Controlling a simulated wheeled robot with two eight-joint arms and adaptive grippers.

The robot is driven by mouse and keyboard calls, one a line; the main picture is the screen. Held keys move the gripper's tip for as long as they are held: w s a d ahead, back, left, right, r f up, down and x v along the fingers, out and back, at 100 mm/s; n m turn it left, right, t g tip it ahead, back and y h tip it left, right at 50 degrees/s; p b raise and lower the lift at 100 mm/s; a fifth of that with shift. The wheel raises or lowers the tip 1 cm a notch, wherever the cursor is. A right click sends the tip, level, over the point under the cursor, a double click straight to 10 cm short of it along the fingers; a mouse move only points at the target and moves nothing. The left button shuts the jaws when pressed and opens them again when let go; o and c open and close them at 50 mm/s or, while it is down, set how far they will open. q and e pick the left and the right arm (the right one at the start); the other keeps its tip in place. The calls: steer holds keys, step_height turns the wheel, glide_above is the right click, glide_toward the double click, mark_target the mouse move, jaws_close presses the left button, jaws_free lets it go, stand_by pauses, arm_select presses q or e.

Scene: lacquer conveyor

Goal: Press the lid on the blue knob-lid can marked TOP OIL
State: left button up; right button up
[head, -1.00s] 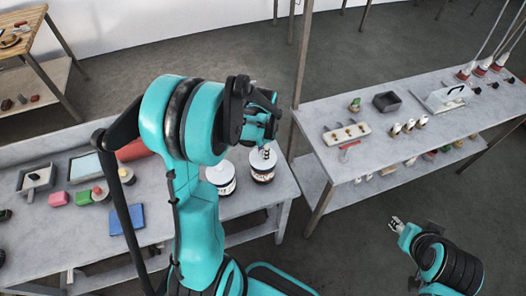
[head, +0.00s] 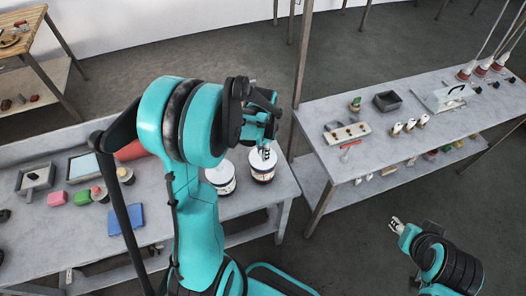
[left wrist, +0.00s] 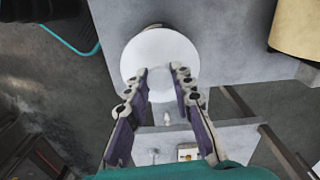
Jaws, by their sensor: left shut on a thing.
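A white-topped can with dark bands (head: 262,174) stands near the right end of the left table in the head view. Its marking is too small to read. My left gripper (head: 264,153) is directly above it, fingers pointing down. In the left wrist view a round white lid (left wrist: 146,52) lies beyond the fingertips, and my left gripper (left wrist: 160,80) is shut on its pale knob, which the fingers partly hide. I cannot tell how tightly the lid sits on the can. My right gripper (head: 396,222) hangs over the floor, away from the tables; its jaw opening is unclear.
A second white can with a dark band (head: 221,180) stands just left of the first. The right table (head: 425,140) holds several small items.

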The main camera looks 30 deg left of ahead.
arm_select(q)
steer(key=o, duration=1.5)
steer(key=shift+r, duration=0.1)
steer(key=shift+r+p, duration=2.5)
steer(key=shift+r, duration=0.95)
jaws_close()
